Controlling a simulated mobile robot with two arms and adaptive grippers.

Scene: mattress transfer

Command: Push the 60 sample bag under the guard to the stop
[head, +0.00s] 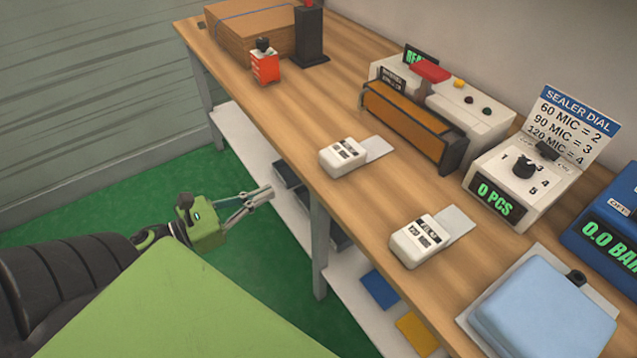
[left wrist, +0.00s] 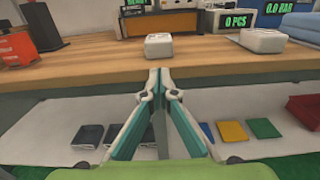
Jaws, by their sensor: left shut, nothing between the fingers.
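Two white sample bags lie on the wooden table, each with a pale flat tab. The farther bag (head: 343,156) has a label too small to read; the nearer bag (head: 418,240) has a label that seems to read 120. I cannot confirm which is the 60 bag. The sealer (head: 485,108) stands behind them, with a brown guard (head: 410,113) along its front. The stop cannot be made out. My left gripper (head: 268,191) is shut and empty, off the table's front edge, apart from both bags. It also shows in the left wrist view (left wrist: 155,75). My right gripper is out of view.
A dial box (head: 523,180) reading 0 PCS and a blue gauge box (head: 610,225) stand to the right. A light blue pad (head: 545,310) lies in front. A cardboard box (head: 250,30) and an orange block (head: 265,67) stand far left. A lower shelf (head: 245,140) runs beneath the table.

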